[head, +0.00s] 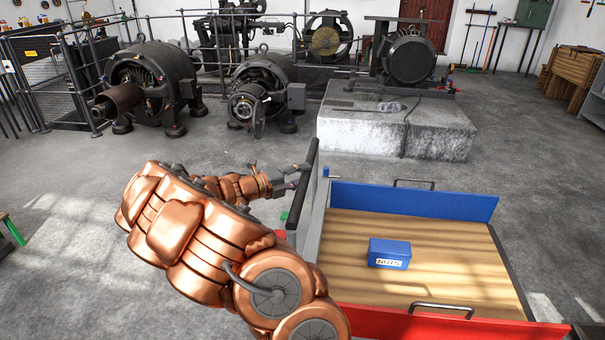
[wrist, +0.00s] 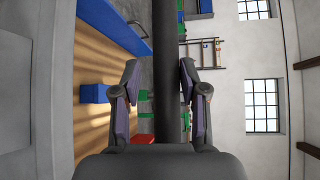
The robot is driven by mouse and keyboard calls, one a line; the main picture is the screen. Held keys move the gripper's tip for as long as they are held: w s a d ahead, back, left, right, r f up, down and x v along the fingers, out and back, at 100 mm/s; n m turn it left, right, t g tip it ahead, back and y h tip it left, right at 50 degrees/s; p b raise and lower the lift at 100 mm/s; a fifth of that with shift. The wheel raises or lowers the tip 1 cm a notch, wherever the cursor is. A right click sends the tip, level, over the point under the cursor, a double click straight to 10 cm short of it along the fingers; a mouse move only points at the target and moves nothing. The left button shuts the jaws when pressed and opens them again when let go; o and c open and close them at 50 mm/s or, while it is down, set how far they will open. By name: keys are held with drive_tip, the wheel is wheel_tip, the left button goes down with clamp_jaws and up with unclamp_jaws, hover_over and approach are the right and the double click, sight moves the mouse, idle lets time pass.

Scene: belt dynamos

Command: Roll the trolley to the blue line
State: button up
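The trolley (head: 440,228) stands right of my arm in the head view, with a wooden deck, a blue side wall and a red side wall. Its dark handle bar (head: 303,185) rises at its left end. My gripper (head: 285,182) is beside that bar. In the wrist view my gripper (wrist: 159,68) is open, with the dark handle bar (wrist: 166,40) running between its two fingers. I cannot tell whether a finger touches it. A blue box marked NUTS (head: 390,253) sits on the deck. I see no blue line on the floor.
A concrete block (head: 395,130) with a machine on it stands behind the trolley. Large dynamos (head: 150,85) and railings stand at the back left. Wooden crates (head: 573,72) are at the far right.

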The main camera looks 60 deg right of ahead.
drive_tip(key=o, duration=0.3)
drive_tip(key=shift+s, duration=0.1)
drive_tip(key=shift+d+r, duration=0.1)
drive_tip(key=shift+r, duration=0.1)
drive_tip(key=v, duration=1.2)
drive_tip(key=shift+s, duration=0.1)
idle(0.4)
